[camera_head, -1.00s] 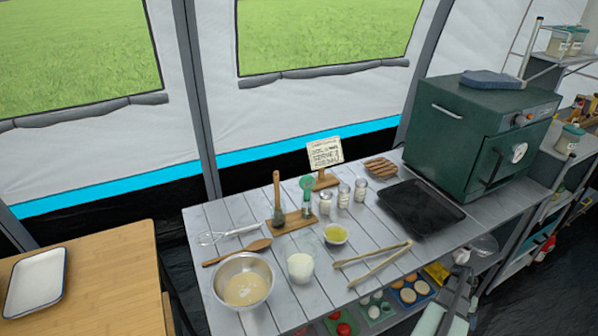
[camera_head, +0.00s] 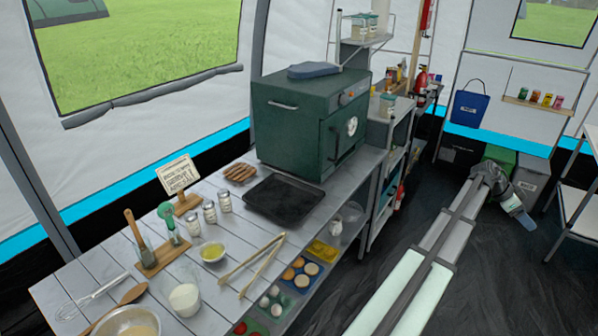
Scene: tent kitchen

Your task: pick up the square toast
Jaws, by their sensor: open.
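I cannot make out a square toast in the head view. My arm reaches from the bottom edge out over the dark floor at the right. My gripper (camera_head: 524,217) is at its far end, small and pointing down to the right. It is open, though its fingers are hard to make out. It is well apart from the worktop and touches nothing that I can see.
A grey slatted worktop (camera_head: 110,262) holds a green oven (camera_head: 290,122), a black tray (camera_head: 284,200), a brown slatted piece (camera_head: 240,172), jars, tongs (camera_head: 250,265) and bowls. Shelves (camera_head: 395,150) stand behind. The floor (camera_head: 370,245) around my arm looks clear.

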